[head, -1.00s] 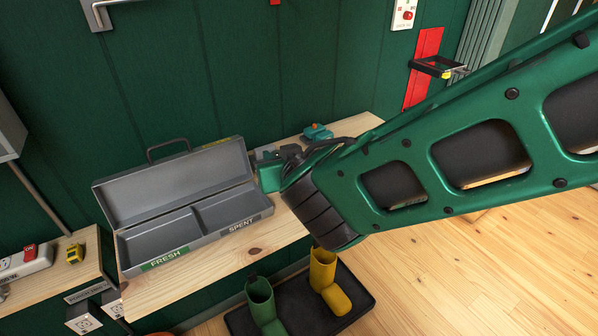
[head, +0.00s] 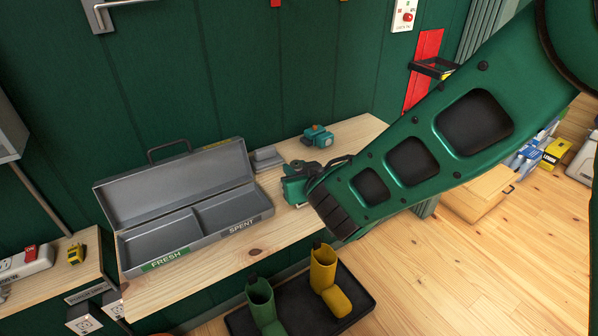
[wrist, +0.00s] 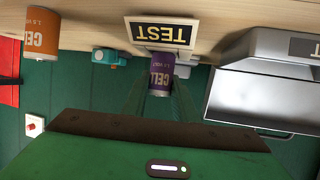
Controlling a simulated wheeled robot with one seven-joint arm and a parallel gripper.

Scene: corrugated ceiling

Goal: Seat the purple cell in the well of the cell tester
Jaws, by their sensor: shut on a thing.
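The purple cell (wrist: 161,76) is held between the fingertips of my gripper (wrist: 162,97) in the wrist view, which looks inverted. A plate marked TEST (wrist: 161,32) shows just above the cell in that picture, close to its end. I cannot tell whether they touch. The tester's well is not visible. In the head view my gripper (head: 290,186) is over the front part of the wooden bench, right of the grey box. The cell cannot be made out there.
An open grey metal box (head: 188,212), labelled FRESH and SPENT, stands left on the bench (head: 210,276); its trays look empty. A small grey object (head: 267,158) and a teal device (head: 318,136) lie behind my gripper. An orange cell (wrist: 41,33) shows in the wrist view.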

